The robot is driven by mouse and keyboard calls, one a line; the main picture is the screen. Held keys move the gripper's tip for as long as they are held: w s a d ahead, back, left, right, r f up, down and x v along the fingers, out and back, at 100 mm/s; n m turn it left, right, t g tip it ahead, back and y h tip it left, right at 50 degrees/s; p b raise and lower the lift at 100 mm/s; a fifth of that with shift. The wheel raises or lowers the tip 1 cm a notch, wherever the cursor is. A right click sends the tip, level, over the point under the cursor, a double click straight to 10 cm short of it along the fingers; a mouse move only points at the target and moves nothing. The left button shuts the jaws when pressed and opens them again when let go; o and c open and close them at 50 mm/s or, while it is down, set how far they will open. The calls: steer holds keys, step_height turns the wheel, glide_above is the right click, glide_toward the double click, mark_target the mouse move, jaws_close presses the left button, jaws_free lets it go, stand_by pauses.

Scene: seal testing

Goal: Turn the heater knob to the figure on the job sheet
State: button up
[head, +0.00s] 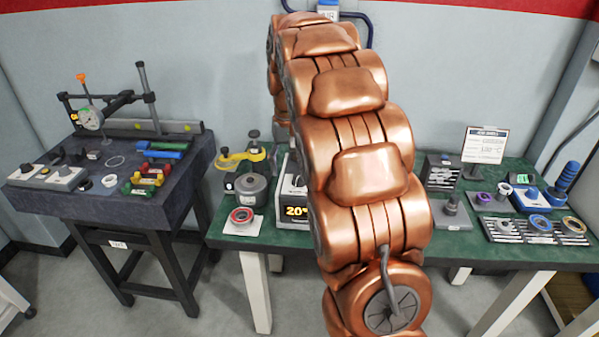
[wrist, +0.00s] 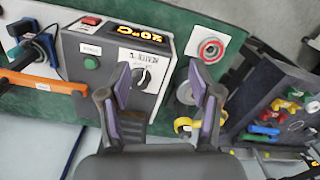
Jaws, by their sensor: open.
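In the head view my copper arm hides most of the heater (head: 293,207) and the gripper. The job sheet (head: 485,145) stands at the back right; its figure is too small to read surely.
A red switch (wrist: 90,20) and green button (wrist: 91,62) are on the heater. A red ring on a white card (wrist: 210,48) lies beside it. The green bench (head: 450,238) holds seals and tools at right. A dark table (head: 90,205) stands left.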

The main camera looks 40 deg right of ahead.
glide_above(299, 175)
steer(key=shift+s+a+f+m, duration=0.25)
steer(key=shift+s+f+m, duration=0.2)
steer(key=shift+f, duration=0.15)
steer(key=shift+w+d+f, duration=0.2)
steer(key=shift+w+d, duration=0.05)
steer(key=shift+d, duration=0.2)
steer(key=shift+t, duration=0.3)
steer(key=shift+w+a+f+p, duration=0.1)
steer(key=shift+f+p, duration=0.55)
steer(key=shift+f, duration=1.25)
steer(key=shift+a+f+p, duration=0.1)
steer(key=shift+f+p, duration=0.55)
steer(key=shift+f, duration=1.25)
steer(key=c, duration=1.1)
